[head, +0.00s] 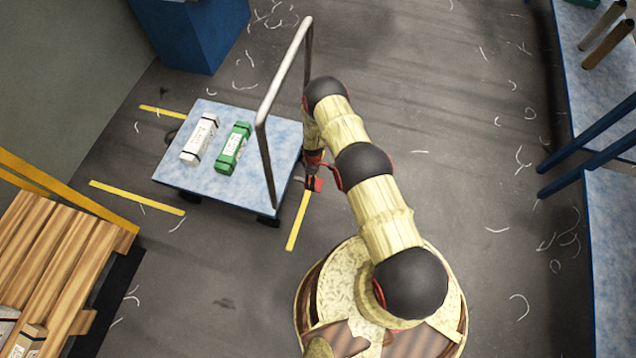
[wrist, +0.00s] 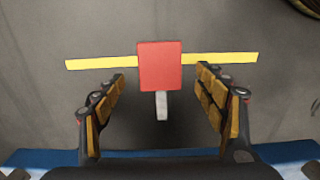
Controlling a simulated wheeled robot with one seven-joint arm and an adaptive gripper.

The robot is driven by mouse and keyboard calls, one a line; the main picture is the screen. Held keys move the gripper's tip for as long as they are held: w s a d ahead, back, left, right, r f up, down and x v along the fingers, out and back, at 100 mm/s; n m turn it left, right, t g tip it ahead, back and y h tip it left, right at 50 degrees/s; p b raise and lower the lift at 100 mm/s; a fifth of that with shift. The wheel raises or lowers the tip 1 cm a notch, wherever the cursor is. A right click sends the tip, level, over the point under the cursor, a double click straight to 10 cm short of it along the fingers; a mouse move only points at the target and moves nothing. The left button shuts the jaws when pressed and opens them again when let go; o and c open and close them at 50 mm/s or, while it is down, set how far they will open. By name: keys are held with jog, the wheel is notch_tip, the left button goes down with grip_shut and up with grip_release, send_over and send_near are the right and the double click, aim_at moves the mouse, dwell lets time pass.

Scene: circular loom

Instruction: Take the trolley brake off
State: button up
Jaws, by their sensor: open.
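The trolley (head: 215,178) has a pale blue deck and a tall grey push handle (head: 262,130) on its right side. A red brake pedal (head: 319,184) sticks out at that side, low over the floor. In the wrist view the red pedal (wrist: 160,65) sits on a short pale lever (wrist: 161,106), between and just beyond my open fingertips. My gripper (head: 313,170) points down beside the handle, close to the pedal; its fingers show apart and empty in the wrist view (wrist: 161,88). Whether a finger touches the pedal I cannot tell.
A white package (head: 200,140) and a green package (head: 233,148) lie on the deck. Yellow floor strips (head: 300,220) mark the bay. A wooden pallet (head: 50,250) stands lower left, a blue cabinet (head: 190,35) upper left, a blue bench (head: 610,230) right.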

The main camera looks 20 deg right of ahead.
notch_tip(320, 180, down, 5)
jog(key=shift+r+b, duration=0.1)
jog(key=shift+b, duration=0.7)
jog(key=c, duration=0.3)
